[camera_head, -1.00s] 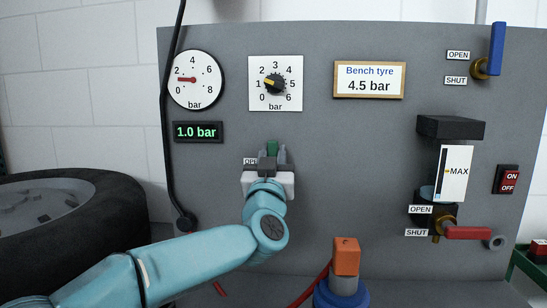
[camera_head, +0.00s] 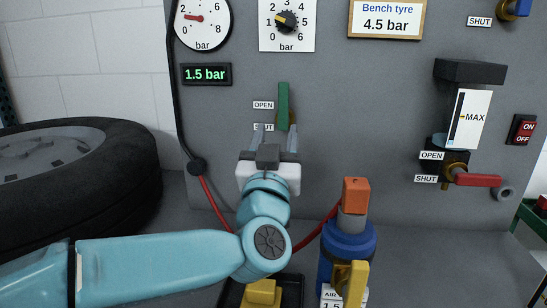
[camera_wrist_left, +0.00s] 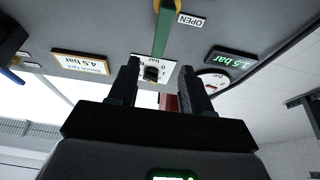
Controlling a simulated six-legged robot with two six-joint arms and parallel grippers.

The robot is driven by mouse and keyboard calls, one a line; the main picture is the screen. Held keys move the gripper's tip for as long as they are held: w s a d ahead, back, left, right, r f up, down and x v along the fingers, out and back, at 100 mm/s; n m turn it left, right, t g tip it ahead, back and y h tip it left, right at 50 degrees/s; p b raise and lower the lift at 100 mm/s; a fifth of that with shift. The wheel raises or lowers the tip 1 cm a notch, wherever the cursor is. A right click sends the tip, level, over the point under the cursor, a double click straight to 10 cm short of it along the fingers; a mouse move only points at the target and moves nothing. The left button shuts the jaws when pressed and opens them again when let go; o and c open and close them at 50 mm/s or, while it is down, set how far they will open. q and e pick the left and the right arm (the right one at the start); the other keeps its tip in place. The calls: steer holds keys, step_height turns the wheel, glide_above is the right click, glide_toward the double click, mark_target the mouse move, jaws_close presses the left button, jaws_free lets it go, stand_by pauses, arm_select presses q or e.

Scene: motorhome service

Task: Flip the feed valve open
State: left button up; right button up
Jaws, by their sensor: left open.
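The green lever (camera_head: 283,101) on the grey panel stands upright on its brass valve body (camera_head: 293,123). Its top is beside the OPEN label (camera_head: 263,105), and a partly covered SHUT label sits lower. No label names it as the feed valve. My left gripper (camera_head: 275,140) is open and empty, just below the lever, with its fingers pointing up at the panel. In the left wrist view the green lever (camera_wrist_left: 162,30) rises beyond the gap between the spread fingers (camera_wrist_left: 161,82). Contact cannot be made out. My right gripper is not in view.
A digital display (camera_head: 206,74) reads 1.5 bar. A red lever (camera_head: 477,180) lies sideways near SHUT at the right. A blue bottle-like unit (camera_head: 347,243) with an orange top stands right of my arm. A tyre (camera_head: 110,190) lies at the left.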

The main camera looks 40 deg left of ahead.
arm_select(q)
steer(key=v, duration=0.4)
steer(key=shift+s+d+f, duration=0.1)
steer(key=shift+s+f, duration=0.05)
steer(key=shift+s+d, duration=0.1)
stand_by(0.4)
